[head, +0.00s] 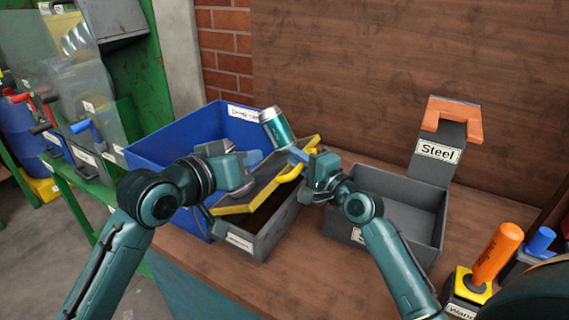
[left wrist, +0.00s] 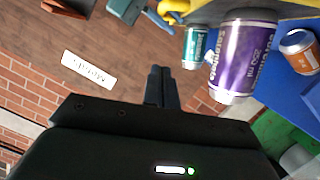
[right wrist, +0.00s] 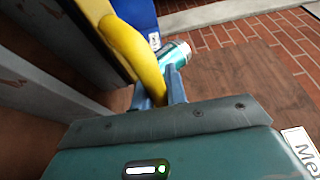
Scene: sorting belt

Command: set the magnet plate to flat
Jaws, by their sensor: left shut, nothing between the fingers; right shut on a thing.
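The magnet plate (head: 262,190) is dark with yellow edges and sits tilted above the grey bin in the head view. My right gripper (head: 299,155) is shut on its yellow handle (head: 291,172); the handle fills the top middle of the right wrist view (right wrist: 142,58). My left gripper (head: 254,157) is shut and empty close to the plate's left side; its fingertips touch nothing visible in the left wrist view (left wrist: 160,72). A teal can (head: 276,127) is at the plate's far edge. The left wrist view also shows a purple can (left wrist: 243,60) and an orange can (left wrist: 298,50).
A blue bin (head: 160,150) stands at left. A grey bin (head: 262,240) lies under the plate, and another grey bin (head: 432,250) with a "Steel" sign (head: 438,152) stands at right. An orange-handled lever (head: 495,255) is at front right. The wooden table between shows bare surface.

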